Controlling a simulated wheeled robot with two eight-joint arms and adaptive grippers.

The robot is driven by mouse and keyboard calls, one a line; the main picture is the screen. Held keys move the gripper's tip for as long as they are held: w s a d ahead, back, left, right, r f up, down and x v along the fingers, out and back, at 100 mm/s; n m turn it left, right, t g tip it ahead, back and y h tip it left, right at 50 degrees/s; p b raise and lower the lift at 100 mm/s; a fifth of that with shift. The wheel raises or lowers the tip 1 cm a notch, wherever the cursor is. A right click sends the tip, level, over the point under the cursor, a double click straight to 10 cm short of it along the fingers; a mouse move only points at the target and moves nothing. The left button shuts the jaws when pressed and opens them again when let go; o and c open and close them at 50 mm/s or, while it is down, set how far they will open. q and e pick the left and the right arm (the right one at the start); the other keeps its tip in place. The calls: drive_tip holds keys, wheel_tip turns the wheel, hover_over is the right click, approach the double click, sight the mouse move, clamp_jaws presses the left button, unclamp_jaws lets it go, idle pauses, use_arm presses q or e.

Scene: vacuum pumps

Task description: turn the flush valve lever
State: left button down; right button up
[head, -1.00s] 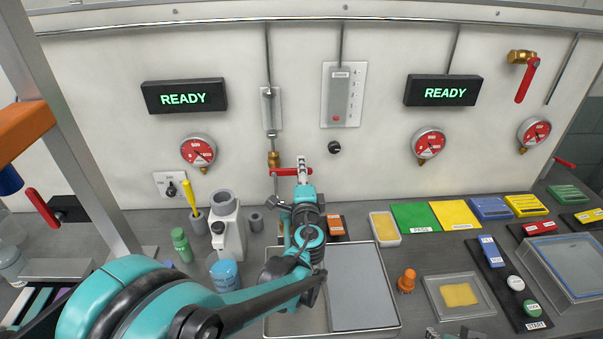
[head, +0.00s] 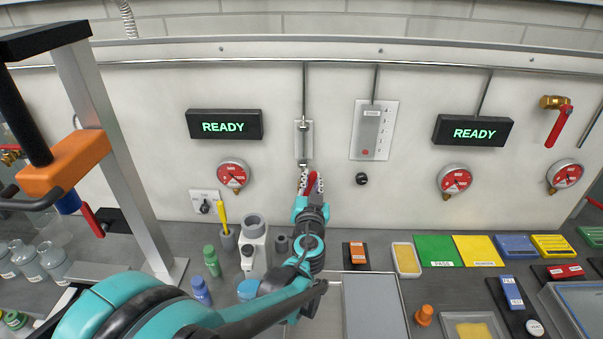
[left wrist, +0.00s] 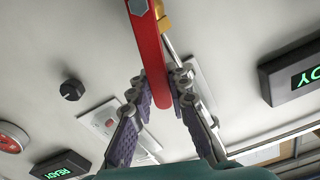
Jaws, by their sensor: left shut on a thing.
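The flush valve's red lever (head: 312,183) shows between the fingertips of my left gripper (head: 312,180), at the wall below a grey pipe in the head view. The lever looks roughly upright there. Its brass body (head: 302,180) is mostly hidden behind the gripper. In the left wrist view the long red lever (left wrist: 148,52) runs down between the two purple-padded fingers of the left gripper (left wrist: 162,90), which are shut on its end. A brass part (left wrist: 162,18) shows beside it. My right gripper is out of view.
Another red-handled brass valve (head: 560,118) is on the wall at right. A metal tray (head: 375,305) lies below the gripper. A metal post (head: 120,160) stands at left.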

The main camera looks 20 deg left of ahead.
use_arm(q)
drive_tip(key=a+n, duration=0.1)
drive_tip(key=n, duration=0.1)
drive_tip(key=s+a+n, duration=0.1)
drive_tip(key=shift+a+r+n, duration=0.15)
drive_tip(key=shift+a+n, duration=0.05)
drive_tip(key=shift+n, duration=0.2)
drive_tip(key=c, duration=1.4)
unclamp_jaws()
drive_tip(key=shift+d, duration=0.15)
drive_tip(key=shift+v, duration=1)
drive_tip(key=p+v, duration=0.1)
drive_tip(key=v, duration=0.5)
